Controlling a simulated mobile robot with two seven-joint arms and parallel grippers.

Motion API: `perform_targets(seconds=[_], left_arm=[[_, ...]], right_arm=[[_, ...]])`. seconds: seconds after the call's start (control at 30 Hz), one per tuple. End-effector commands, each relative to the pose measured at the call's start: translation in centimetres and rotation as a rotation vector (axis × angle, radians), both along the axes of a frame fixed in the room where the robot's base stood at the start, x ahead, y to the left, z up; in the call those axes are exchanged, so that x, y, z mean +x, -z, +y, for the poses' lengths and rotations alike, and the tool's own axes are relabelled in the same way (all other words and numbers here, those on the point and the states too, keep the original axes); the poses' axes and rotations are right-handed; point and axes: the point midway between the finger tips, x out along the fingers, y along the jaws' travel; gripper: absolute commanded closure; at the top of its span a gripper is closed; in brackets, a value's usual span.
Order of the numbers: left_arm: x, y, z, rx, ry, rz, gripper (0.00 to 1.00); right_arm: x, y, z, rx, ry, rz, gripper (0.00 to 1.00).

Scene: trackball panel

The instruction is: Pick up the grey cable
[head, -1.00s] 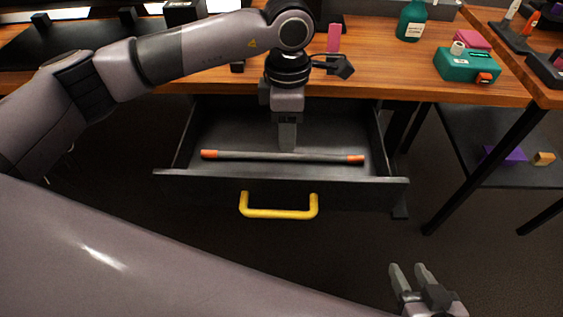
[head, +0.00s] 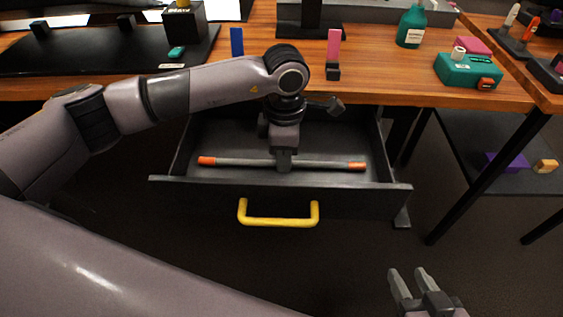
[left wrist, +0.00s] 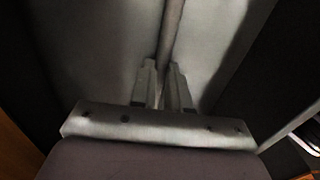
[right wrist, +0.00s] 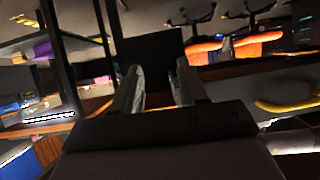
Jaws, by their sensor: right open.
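The grey cable (head: 240,162) is a straight thin rod with orange ends, lying across the open dark drawer (head: 335,181). My left gripper (head: 284,166) reaches down into the drawer at the cable's middle. In the left wrist view, the cable (left wrist: 172,25) runs between the fingers of the left gripper (left wrist: 163,72), which are drawn close together on it. The cable still looks level and low in the drawer. My right gripper (head: 409,280) is open and empty, low in front of the drawer at the right; its fingers also show in the right wrist view (right wrist: 158,85).
The drawer has a yellow handle (head: 278,214) on its front. The wooden tabletop (head: 400,88) overhangs the drawer's back. A green bottle (head: 411,27), a teal box (head: 467,70) and a pink upright piece (head: 334,47) stand on it. The floor before the drawer is clear.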

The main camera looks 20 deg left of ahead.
Motion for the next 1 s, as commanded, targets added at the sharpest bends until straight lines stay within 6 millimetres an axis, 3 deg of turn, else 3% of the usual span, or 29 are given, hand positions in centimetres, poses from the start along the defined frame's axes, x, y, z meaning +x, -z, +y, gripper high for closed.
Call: perform_targets(seconds=[0.37, 0.57, 0.77, 1.0], left_arm=[[0.0, -0.1, 0.0, -0.001, 0.000, -0.001, 1.00], [0.1, -1.5, 0.0, -0.001, -0.001, -0.002, 1.00], [0.1, -5.4, 0.0, -0.001, 0.000, -0.005, 1.00], [0.1, -12.5, 0.0, -0.001, 0.000, -0.007, 1.00]], right_arm=[[0.0, 0.0, 0.0, 0.000, 0.000, 0.000, 0.57], [0.0, -0.2, 0.0, 0.000, 0.001, 0.002, 0.57], [-0.1, -0.3, -0.4, -0.001, 0.010, 0.016, 0.57], [-0.4, 0.1, -1.5, -0.011, 0.036, 0.047, 0.57]])
